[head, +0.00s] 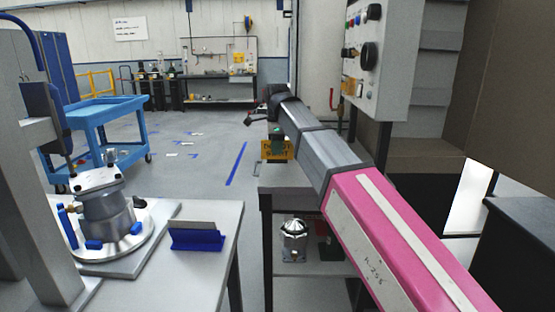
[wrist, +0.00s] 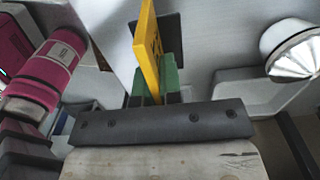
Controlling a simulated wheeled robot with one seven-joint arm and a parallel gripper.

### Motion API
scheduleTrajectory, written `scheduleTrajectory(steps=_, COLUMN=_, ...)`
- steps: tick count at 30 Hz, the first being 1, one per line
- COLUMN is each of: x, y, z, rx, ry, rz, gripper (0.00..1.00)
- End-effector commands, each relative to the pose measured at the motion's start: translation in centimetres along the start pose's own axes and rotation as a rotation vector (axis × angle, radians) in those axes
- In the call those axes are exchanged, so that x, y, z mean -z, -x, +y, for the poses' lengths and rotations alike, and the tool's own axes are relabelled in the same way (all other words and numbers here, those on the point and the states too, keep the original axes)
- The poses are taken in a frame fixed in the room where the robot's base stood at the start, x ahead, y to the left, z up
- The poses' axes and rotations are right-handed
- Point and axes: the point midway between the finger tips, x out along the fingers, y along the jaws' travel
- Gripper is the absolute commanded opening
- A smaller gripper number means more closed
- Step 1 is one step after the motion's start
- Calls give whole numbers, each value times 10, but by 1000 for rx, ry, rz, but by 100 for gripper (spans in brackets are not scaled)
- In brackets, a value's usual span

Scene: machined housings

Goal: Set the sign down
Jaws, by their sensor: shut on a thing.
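The yellow sign (head: 277,151) with dark lettering is upright at the far end of my arm in the head view, by the back edge of the narrow grey table (head: 290,175). In the wrist view the sign (wrist: 147,45) is seen nearly edge-on, with a dark flat piece (wrist: 172,38) beside it. My gripper (wrist: 156,84) is shut on the sign between its green fingers. A bit of green finger also shows above the sign in the head view. I cannot tell whether the sign touches a surface.
A silver domed part (head: 293,237) sits on the shelf below the table. At left, a machined housing (head: 105,210) and a blue holder with a grey plate (head: 197,237) stand on a grey bench. A blue cart (head: 95,112) stands behind. A metal domed object (wrist: 290,48) is at the wrist view's right.

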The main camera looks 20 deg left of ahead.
Motion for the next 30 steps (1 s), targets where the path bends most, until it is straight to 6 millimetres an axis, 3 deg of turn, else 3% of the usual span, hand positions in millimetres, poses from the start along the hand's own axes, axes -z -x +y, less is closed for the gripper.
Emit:
scheduleTrajectory(steps=12, x=1, y=-41, z=0, rx=-1, ry=0, rz=0, gripper=0)
scheduleTrajectory(steps=23, x=0, y=-44, z=0, rx=0, ry=0, rz=0, gripper=0)
scheduleTrajectory(steps=24, x=0, y=-43, z=-1, rx=0, ry=0, rz=0, gripper=16)
scheduleTrajectory(steps=26, x=0, y=-43, z=-1, rx=0, ry=0, rz=0, gripper=32)
scheduleTrajectory(steps=30, x=0, y=-43, z=-1, rx=0, ry=0, rz=0, gripper=32)
